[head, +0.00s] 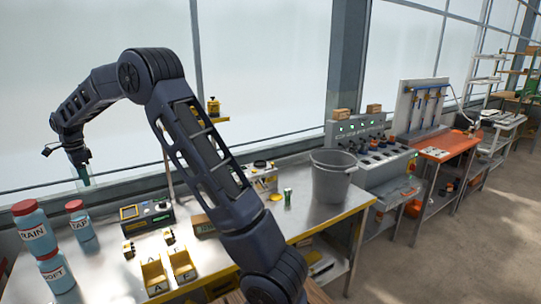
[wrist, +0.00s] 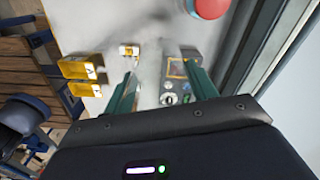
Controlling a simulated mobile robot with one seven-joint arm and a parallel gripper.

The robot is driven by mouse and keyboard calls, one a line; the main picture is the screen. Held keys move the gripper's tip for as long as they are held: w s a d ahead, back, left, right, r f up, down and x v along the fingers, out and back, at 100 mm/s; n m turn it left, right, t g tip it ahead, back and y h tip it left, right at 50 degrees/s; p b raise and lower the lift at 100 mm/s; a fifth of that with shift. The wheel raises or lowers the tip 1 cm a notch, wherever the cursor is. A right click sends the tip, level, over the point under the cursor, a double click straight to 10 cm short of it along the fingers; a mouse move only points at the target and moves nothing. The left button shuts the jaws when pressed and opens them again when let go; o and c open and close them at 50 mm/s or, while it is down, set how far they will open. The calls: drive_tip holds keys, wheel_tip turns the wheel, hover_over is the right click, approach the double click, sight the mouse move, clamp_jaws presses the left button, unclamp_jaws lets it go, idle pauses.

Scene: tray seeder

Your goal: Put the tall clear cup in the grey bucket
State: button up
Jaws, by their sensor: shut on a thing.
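The grey bucket (head: 330,183) stands upright at the right end of the metal table in the head view. My gripper (head: 84,177) hangs high over the left part of the table, far to the left of the bucket. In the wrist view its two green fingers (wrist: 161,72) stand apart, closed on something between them. That thing is see-through and its outline is too faint to make out; it fits the tall clear cup. No other clear cup is plain to see on the table.
Blue bottles with red lids (head: 35,232) stand at the left. A black device (head: 147,215), yellow bins (head: 155,275) and a green-and-white can (head: 288,197) are on the table. A grey control panel (head: 360,140) stands beyond the bucket. My arm hides part of the table.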

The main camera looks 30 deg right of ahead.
drive_tip(key=w+d+r+n, duration=0.1)
drive_tip(key=w+d+r, duration=0.5)
drive_tip(key=d+r, duration=0.5)
drive_tip(key=w+d+r+n, duration=0.1)
drive_tip(key=w+d+r, duration=0.7)
drive_tip(key=d, duration=0.5)
drive_tip(key=d+r, duration=0.3)
drive_tip(key=d, duration=1.1)
drive_tip(key=d+r, duration=0.2)
drive_tip(key=d, duration=1.2)
drive_tip(key=s+d+f+m, duration=0.1)
drive_tip(key=s+d+f, duration=0.25)
drive_tip(key=d, duration=0.75)
drive_tip(key=s+d+f+m, duration=0.1)
drive_tip(key=s+d+f, duration=0.3)
drive_tip(key=d, duration=0.7)
drive_tip(key=s+d+f, duration=0.2)
drive_tip(key=d+f, duration=0.3)
drive_tip(key=d, duration=0.6)
drive_tip(key=s+d+f+m, duration=0.2)
drive_tip(key=s+d+f, duration=0.6)
drive_tip(key=s+d, duration=0.5)
drive_tip(key=s+d+f+m, duration=0.1)
drive_tip(key=s+d+f, duration=0.8)
drive_tip(key=s+d, duration=0.35)
drive_tip(key=f, duration=1.9)
drive_tip(key=shift+s+a, duration=0.1)
drive_tip(key=shift+a, duration=0.1)
